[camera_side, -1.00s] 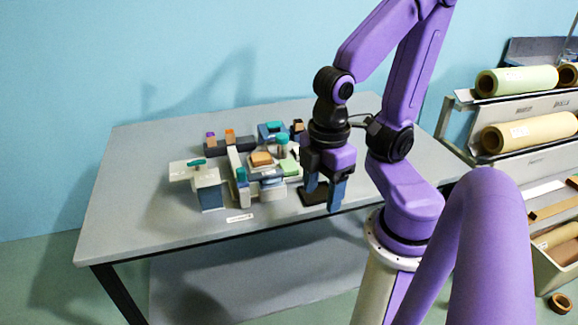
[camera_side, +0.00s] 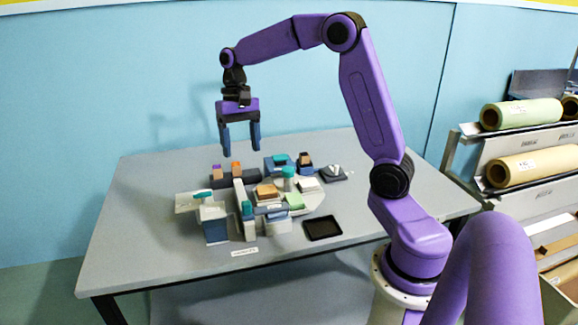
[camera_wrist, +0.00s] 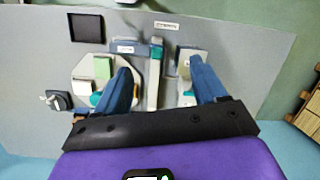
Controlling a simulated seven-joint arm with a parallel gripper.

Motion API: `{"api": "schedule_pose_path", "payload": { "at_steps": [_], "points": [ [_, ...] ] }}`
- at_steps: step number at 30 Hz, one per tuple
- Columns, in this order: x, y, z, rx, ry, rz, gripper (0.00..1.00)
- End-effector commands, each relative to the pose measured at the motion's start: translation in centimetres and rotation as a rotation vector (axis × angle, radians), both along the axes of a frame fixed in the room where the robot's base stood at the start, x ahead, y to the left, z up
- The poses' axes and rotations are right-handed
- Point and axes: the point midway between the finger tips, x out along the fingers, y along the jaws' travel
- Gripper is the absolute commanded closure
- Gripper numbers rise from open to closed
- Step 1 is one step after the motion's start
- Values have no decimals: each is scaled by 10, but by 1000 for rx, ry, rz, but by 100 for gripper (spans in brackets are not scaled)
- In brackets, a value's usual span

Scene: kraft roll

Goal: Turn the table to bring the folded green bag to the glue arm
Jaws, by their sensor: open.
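The folded green bag (camera_side: 294,201) is a flat light green block on the front right of a pale turntable (camera_side: 313,200). In the wrist view the green bag (camera_wrist: 104,68) lies left of my fingers, on the octagonal turntable (camera_wrist: 88,67). A long grey bar (camera_side: 238,193) with a teal knob stands along the turntable's left side; I cannot tell for sure that it is the glue arm. My gripper (camera_side: 240,138) is open and empty, high above the back left of the fixtures. In the wrist view its fingers hide part of the turntable.
A tan block (camera_side: 267,191) and a white block (camera_side: 308,184) share the turntable. A black tray (camera_side: 323,228) lies at front right. A pale unit with a teal lever (camera_side: 203,194) stands at left. Dark holders (camera_side: 235,176) stand behind. The table's left side is clear.

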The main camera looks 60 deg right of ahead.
Motion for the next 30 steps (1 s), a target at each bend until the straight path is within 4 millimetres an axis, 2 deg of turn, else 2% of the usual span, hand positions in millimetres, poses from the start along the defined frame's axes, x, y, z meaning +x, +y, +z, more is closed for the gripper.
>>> {"api": "schedule_pose_path", "payload": {
  "at_steps": [1,3,8,12,15,18,21,24,30],
  "points": [
    [12,-25,-2,7,16,-97,29],
    [24,-57,-3,18,34,-221,29],
    [37,-136,-9,48,79,-497,29],
    [32,-207,-16,79,113,-728,29],
    [22,-250,-20,99,132,-866,29],
    [11,-280,-24,118,147,-967,29],
    [2,-298,-26,129,156,-1028,29],
    [-1,-305,-28,133,159,-1053,29],
    [-2,-301,-40,134,162,-1054,29]
  ]
}}
